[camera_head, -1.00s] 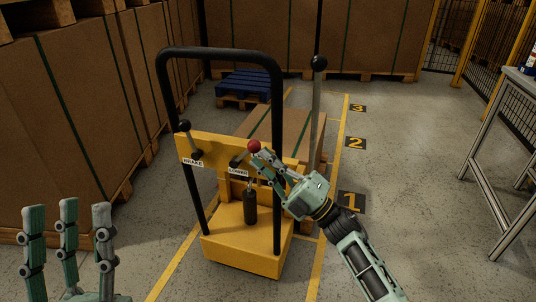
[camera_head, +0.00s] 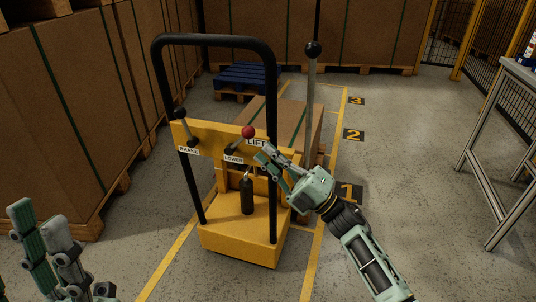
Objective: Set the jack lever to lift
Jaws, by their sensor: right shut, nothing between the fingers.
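The jack lever has a red knob (camera_head: 249,132) and stands on the yellow front panel (camera_head: 208,133) of the lift truck. It leans up and to the right from its pivot, with the knob beside the LIFT label (camera_head: 256,142). The LOWER label (camera_head: 234,160) is below the lever. My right gripper (camera_head: 262,153) is shut and empty. Its fingertips are just below and right of the knob, apart from it, near the LIFT label's lower edge. My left gripper (camera_head: 42,222) is open and empty at the lower left, far from the truck, partly cut off by the frame.
A black handle frame (camera_head: 270,100) rises around the panel. A brake lever (camera_head: 183,125) is at left and a tall black-knobbed lever (camera_head: 313,75) at right. Stacked boxes (camera_head: 70,100) line the left. A metal table (camera_head: 490,140) stands right, with open floor between.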

